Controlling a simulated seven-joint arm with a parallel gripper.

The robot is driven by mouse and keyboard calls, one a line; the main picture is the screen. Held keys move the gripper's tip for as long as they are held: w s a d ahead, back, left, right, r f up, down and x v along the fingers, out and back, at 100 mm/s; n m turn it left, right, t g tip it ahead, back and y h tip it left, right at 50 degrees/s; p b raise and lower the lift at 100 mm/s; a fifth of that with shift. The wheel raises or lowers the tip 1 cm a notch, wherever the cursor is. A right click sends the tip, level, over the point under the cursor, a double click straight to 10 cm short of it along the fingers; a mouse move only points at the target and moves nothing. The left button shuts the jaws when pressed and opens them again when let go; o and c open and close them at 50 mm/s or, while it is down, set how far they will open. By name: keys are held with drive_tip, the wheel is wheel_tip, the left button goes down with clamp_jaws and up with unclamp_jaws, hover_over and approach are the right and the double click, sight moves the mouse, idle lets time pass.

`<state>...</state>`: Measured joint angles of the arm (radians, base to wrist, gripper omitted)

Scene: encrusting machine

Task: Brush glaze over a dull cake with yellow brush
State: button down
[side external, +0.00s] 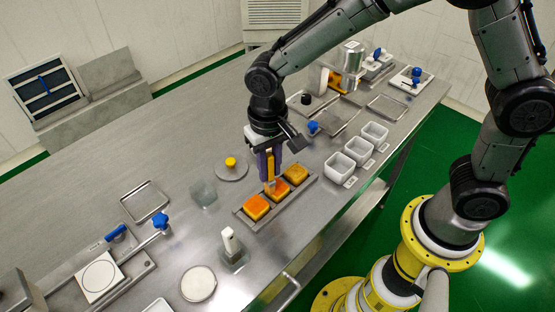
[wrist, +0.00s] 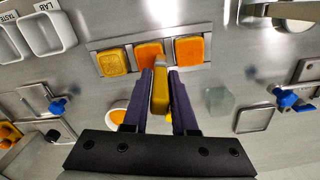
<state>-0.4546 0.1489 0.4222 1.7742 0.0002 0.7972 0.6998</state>
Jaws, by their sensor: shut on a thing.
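My gripper (side external: 270,166) is shut on the upright yellow brush (wrist: 160,92), its purple fingers on either side of the handle. The pale brush tip is low by the near edge of the middle cake; I cannot tell if it touches. Three square cakes lie in a row on a metal tray (wrist: 131,60). In the wrist view the left cake (wrist: 114,62) is duller and yellower; the middle cake (wrist: 149,51) and right cake (wrist: 188,50) are glossy orange. A white dish with orange content (wrist: 117,117) is left of my fingers in the wrist view.
White tubs (side external: 340,167) stand right of the tray in the side view. A round plate with a yellow piece (side external: 231,163) and a clear block (side external: 203,194) lie left of it. A white-topped dispenser (side external: 231,242) stands near the front. The left bench middle is clear.

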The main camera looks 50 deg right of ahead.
drive_tip(key=shift+a, duration=0.85)
wheel_tip(320, 180, up, 8)
drive_tip(key=shift+d, duration=0.15)
